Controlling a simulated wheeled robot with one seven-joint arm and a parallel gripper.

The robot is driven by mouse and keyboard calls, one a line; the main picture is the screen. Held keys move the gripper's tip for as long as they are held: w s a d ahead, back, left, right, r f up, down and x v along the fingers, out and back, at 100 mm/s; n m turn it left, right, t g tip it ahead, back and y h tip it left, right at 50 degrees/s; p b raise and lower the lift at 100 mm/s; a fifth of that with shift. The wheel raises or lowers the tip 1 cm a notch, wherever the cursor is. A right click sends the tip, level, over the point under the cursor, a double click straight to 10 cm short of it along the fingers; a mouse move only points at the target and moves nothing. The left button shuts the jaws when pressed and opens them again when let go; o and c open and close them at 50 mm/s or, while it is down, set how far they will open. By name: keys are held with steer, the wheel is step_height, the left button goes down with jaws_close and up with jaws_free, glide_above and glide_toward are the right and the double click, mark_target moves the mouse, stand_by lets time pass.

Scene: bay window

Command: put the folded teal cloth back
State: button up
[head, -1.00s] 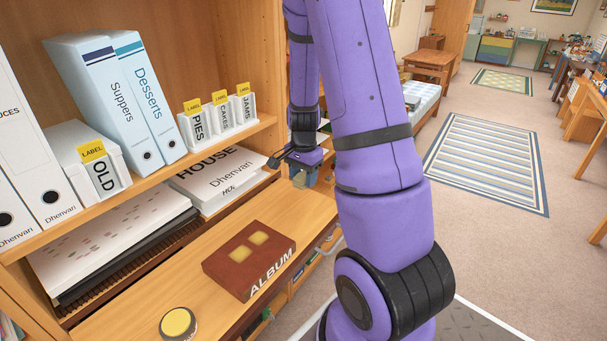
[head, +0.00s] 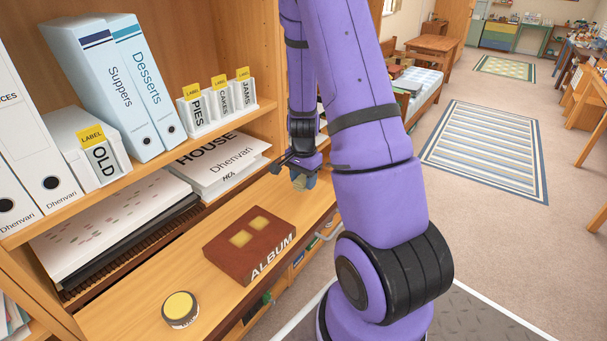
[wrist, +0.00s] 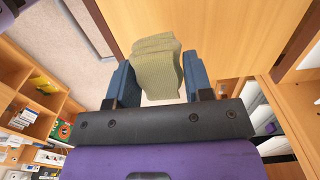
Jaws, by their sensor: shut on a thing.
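My gripper (head: 301,177) hangs over the right end of the wooden shelf ledge in the head view, partly behind my own arm. In the wrist view my gripper (wrist: 158,82) has its two blue fingers shut on a folded, ribbed cloth (wrist: 157,62). This cloth looks olive-green, not teal. In the head view only a small pale bit of it shows below the fingers. I cannot tell whether it touches the ledge. No teal cloth shows.
A brown album (head: 250,246) and a round yellow-topped tin (head: 180,309) lie on the ledge (head: 218,285). Binders (head: 105,95) and label holders (head: 220,105) stand on the shelf above. The ledge between album and gripper is clear.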

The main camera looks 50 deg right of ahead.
mark_target(303, 205)
steer(key=shift+f, duration=3.3)
steer(key=shift+f, duration=0.3)
steer(key=o, duration=1)
steer(key=shift+o, duration=0.2)
step_height(303, 205, up, 11)
steer(key=shift+f, duration=0.1)
